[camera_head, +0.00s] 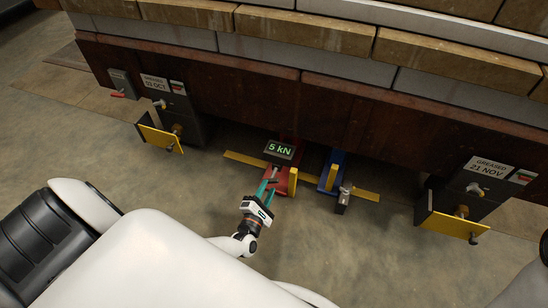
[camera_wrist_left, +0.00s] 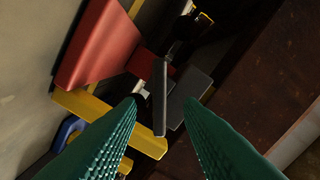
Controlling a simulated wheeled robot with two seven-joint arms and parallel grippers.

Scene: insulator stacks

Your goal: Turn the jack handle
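The red jack (camera_head: 284,183) stands on the floor at the foot of the brown beam, with a display reading "5 kN" (camera_head: 280,149) above it. My left gripper (camera_head: 268,184) reaches up to its front. In the left wrist view, the green fingers (camera_wrist_left: 160,108) are apart. A slim grey handle bar (camera_wrist_left: 160,97) shows between the fingertips, with a gap visible on both sides. The red jack body (camera_wrist_left: 100,50) is at upper left there. Whether the bar lies fully between the fingers in depth is unclear. My right gripper is not in view.
Dark boxes with yellow plates (camera_head: 160,138) (camera_head: 453,225) stand left and right. The brown beam (camera_head: 330,112) overhangs; floor in front is clear.

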